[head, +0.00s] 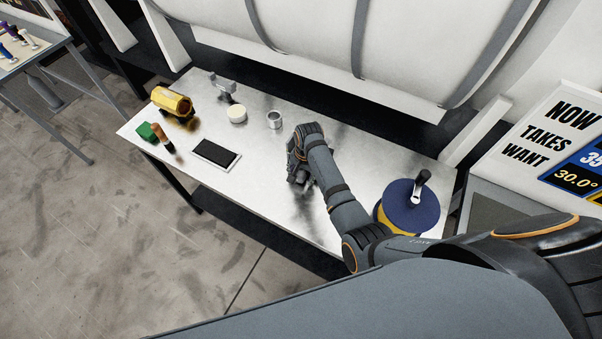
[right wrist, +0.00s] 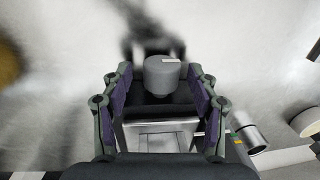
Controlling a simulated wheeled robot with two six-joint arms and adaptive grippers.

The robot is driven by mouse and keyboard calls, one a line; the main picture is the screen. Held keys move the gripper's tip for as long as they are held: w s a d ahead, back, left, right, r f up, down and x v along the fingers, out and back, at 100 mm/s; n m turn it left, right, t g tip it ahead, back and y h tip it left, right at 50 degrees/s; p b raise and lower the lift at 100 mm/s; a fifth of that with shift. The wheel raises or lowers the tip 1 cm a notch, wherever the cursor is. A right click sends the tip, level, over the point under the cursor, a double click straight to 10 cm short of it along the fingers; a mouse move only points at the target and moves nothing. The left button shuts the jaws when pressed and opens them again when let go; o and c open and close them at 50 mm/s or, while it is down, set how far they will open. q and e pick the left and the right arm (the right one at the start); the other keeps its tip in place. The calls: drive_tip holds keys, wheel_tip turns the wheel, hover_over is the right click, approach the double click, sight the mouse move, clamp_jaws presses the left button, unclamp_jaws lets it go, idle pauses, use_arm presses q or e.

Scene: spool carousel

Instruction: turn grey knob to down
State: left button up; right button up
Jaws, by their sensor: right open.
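The grey knob (right wrist: 160,78) shows in the right wrist view as a short round cylinder with a small white mark on its top, pointing toward the right of that picture. My right gripper (right wrist: 160,88) is open, with one finger on each side of the knob and gaps visible between; I cannot tell whether it touches. In the head view my right gripper (head: 299,174) points down over the middle of the table, and its hand and arm hide the knob. My left gripper is not in view.
The metal table (head: 270,185) holds a yellow cylinder (head: 171,101), green block (head: 147,131), black-screened tablet (head: 215,153), cream disc (head: 237,115) and silver cup (head: 275,119) to the left. A blue-topped crank spool (head: 408,208) stands right, near my forearm.

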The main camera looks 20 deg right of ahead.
drive_tip(key=shift+c, duration=0.5)
drive_tip(key=shift+w, duration=0.1)
drive_tip(key=shift+c, duration=1.1)
drive_tip(key=c, duration=0.7)
drive_tip(key=shift+c, duration=0.8)
drive_tip(key=shift+w+a+g, duration=0.1)
drive_tip(key=shift+a+g, duration=0.05)
drive_tip(key=shift+g, duration=0.15)
drive_tip(key=shift+w+g+h, duration=0.1)
drive_tip(key=shift+g+h, duration=0.3)
drive_tip(key=shift+h, duration=0.3)
drive_tip(key=g+h+b, duration=0.1)
drive_tip(key=b, duration=0.1)
drive_tip(key=f+g+h+b, duration=0.1)
drive_tip(key=b, duration=0.1)
drive_tip(key=shift+w+a+b, duration=0.2)
drive_tip(key=shift+b, duration=0.1)
drive_tip(key=shift+s+r+g+h+b, duration=0.1)
drive_tip(key=shift+r+g+h+b, duration=0.2)
drive_tip(key=shift+b, duration=0.1)
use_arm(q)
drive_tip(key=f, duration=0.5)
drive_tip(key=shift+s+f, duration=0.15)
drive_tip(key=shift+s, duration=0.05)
use_arm(e)
drive_tip(key=shift+r, duration=0.15)
